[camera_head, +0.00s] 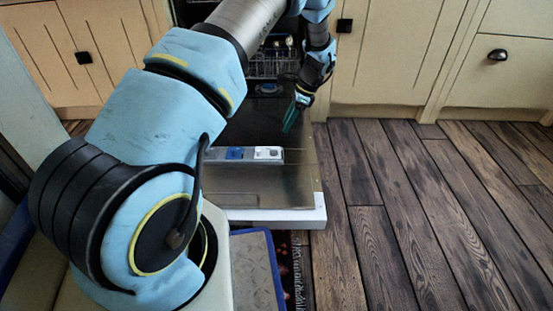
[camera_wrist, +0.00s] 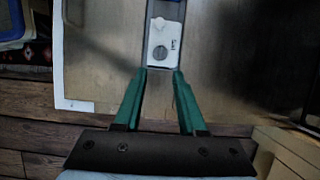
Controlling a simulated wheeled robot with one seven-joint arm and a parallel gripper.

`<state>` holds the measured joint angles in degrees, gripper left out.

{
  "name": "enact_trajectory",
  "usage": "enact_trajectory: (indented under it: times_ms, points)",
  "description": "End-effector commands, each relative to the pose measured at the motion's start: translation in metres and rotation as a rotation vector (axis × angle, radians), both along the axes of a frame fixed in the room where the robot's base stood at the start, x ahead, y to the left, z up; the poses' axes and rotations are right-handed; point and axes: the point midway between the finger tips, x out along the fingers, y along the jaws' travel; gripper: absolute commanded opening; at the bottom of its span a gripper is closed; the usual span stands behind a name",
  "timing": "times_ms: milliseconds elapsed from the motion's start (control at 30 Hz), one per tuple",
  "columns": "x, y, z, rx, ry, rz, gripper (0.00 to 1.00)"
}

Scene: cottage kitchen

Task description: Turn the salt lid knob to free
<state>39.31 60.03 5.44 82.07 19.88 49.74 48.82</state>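The white salt lid (camera_wrist: 169,33) sits in a grey strip on the inner face of the lowered dishwasher door. It also shows in the head view (camera_head: 268,153). In the wrist view it bears small dark lettering and a round greyish knob (camera_wrist: 160,53) near its lower end. I cannot tell clearly which way the knob is turned. My gripper (camera_wrist: 159,75) has two green fingers spread apart with nothing between them. In the wrist view the fingertips lie just below the lid, one on each side. In the head view my gripper (camera_head: 291,118) hangs above the door, apart from the lid.
The dishwasher door (camera_head: 292,190) lies open and flat, with a white front edge. A blue part (camera_head: 235,153) sits left of the lid. A dish rack (camera_head: 268,66) shows inside the machine. Cream cabinets stand on both sides. The wooden floor (camera_head: 400,210) at right is clear.

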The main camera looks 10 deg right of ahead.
Motion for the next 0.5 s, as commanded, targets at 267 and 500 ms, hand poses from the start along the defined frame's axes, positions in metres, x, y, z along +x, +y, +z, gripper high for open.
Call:
enact_trajectory:
  times_ms: [267,500]
  points:
    - [0.002,0.005,-0.033,0.010,0.005,-0.021,0.40]
    - [0.005,0.022,-0.076,0.010,0.004,-0.019,0.40]
